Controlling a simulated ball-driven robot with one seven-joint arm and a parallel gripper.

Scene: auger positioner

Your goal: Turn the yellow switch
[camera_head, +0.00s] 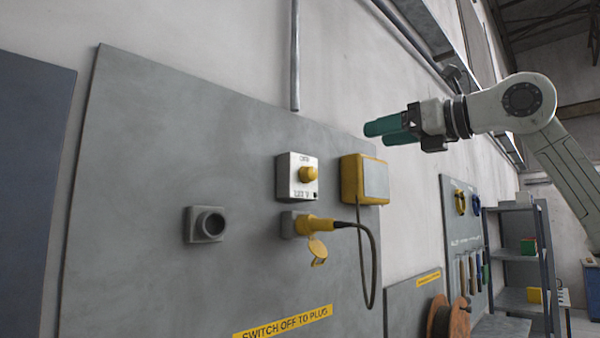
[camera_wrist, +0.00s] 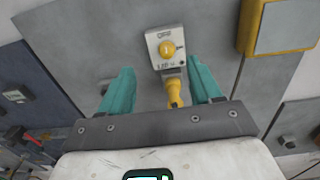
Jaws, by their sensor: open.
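The yellow switch (camera_head: 308,174) is a round yellow knob on a pale grey box (camera_head: 288,188) fixed to a large grey panel. In the wrist view the yellow switch (camera_wrist: 167,48) lies ahead, between and beyond my two green fingers. My gripper (camera_head: 375,132) is open and empty, up and to the right of the switch in the head view, apart from it. The fingers of my gripper (camera_wrist: 158,75) are spread wide in the wrist view. Marks on the switch box are too small to read surely.
A yellow plug (camera_head: 315,224) with a cable sits in a socket below the switch. A yellow box (camera_head: 352,180) is mounted to the right. A grey empty socket (camera_head: 206,224) is at left. Shelves (camera_head: 520,255) stand at right.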

